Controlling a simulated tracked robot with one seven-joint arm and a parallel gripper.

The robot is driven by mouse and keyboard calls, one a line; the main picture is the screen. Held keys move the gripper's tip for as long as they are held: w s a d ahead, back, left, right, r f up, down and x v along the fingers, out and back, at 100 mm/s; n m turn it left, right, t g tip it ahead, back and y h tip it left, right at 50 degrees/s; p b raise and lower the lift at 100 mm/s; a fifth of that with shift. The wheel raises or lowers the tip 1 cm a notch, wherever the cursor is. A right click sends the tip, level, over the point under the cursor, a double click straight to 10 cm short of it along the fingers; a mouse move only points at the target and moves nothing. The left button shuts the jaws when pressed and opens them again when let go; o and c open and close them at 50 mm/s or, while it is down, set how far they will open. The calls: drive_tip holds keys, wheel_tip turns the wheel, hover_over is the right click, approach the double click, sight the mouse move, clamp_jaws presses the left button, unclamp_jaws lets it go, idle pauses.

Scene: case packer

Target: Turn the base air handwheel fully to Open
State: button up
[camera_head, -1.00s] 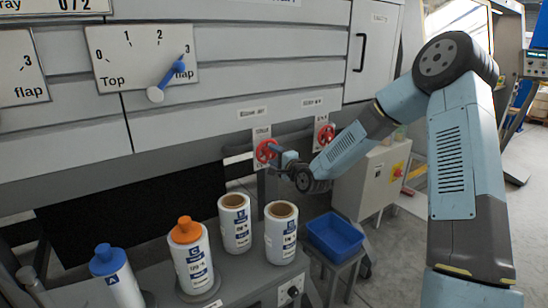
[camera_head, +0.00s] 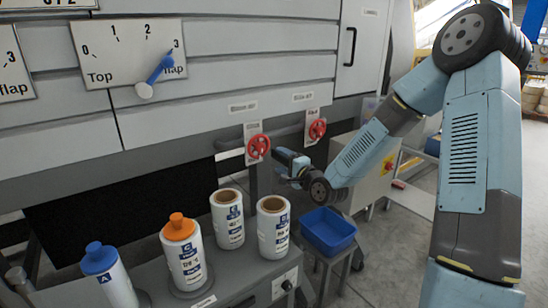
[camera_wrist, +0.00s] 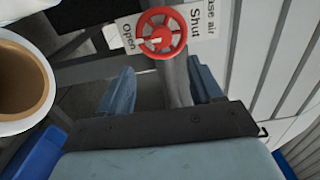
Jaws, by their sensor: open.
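The base air handwheel (camera_head: 258,146) is the left of two red wheels on the machine front, on a white plate. In the wrist view the red wheel (camera_wrist: 161,33) sits beyond my fingers, between the words Open and Shut on its plate. A paler mark shows near its hub, but I cannot tell its exact setting. My gripper (camera_head: 287,157) is just right of the wheel, apart from it. In the wrist view my gripper (camera_wrist: 162,82) has its two fingers wide apart with nothing between them.
A second red handwheel (camera_head: 317,129) is to the right. A blue bin (camera_head: 328,232) is at the right. A blue lever (camera_head: 157,72) is on the dial above.

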drive_tip(key=shift+v, duration=1.85)
drive_tip(key=s+d+r+n+g+h, duration=0.6)
drive_tip(key=s+d+r+n+h, duration=0.35)
drive_tip(key=s+d, duration=0.4)
drive_tip(key=s+d+r+n+g, duration=0.1)
drive_tip(key=s+r, duration=0.2)
drive_tip(key=s, duration=0.7)
drive_tip(key=s+d+r+n+g, duration=0.1)
drive_tip(key=s+d+r+g, duration=0.1)
drive_tip(key=s, duration=0.8)
drive_tip(key=shift+s+r, duration=0.25)
drive_tip(key=shift+r, duration=0.4)
drive_tip(key=shift+h, duration=0.25)
